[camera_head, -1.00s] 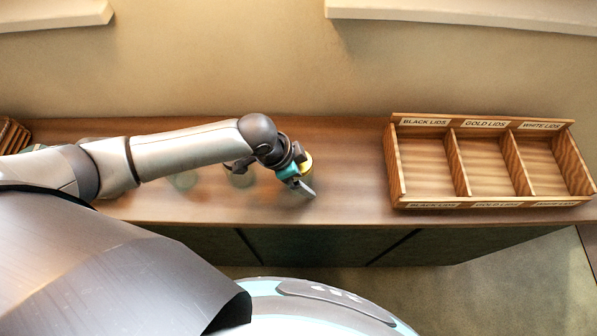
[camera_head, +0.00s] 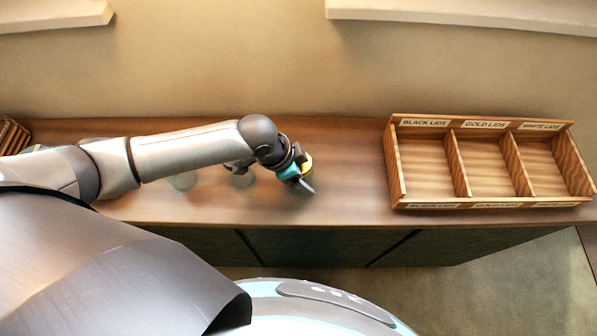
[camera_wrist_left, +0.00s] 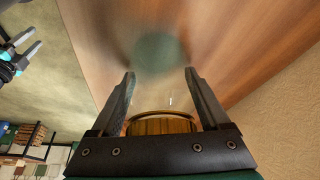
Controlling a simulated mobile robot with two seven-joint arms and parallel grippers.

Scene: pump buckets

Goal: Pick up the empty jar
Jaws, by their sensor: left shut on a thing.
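My left gripper (camera_head: 303,178) is over the wooden counter, left of the divided box. In the left wrist view its two fingers (camera_wrist_left: 159,75) stand on either side of a clear glass jar with a gold lid (camera_wrist_left: 162,125). The gripper is shut on this jar. The clear glass is hard to make out, and a round greenish patch (camera_wrist_left: 158,52) shows beyond the fingers. In the head view a bit of the gold lid (camera_head: 307,164) shows beside the gripper. My right gripper (camera_wrist_left: 38,37) shows at the left edge of the wrist view, fingers apart and empty.
Glass jars (camera_head: 183,181) (camera_head: 241,180) stand on the counter (camera_head: 350,180) left of my left gripper, partly hidden by the arm. A wooden box (camera_head: 462,205) with black, gold and white lid compartments stands right and looks empty. Counter between is clear.

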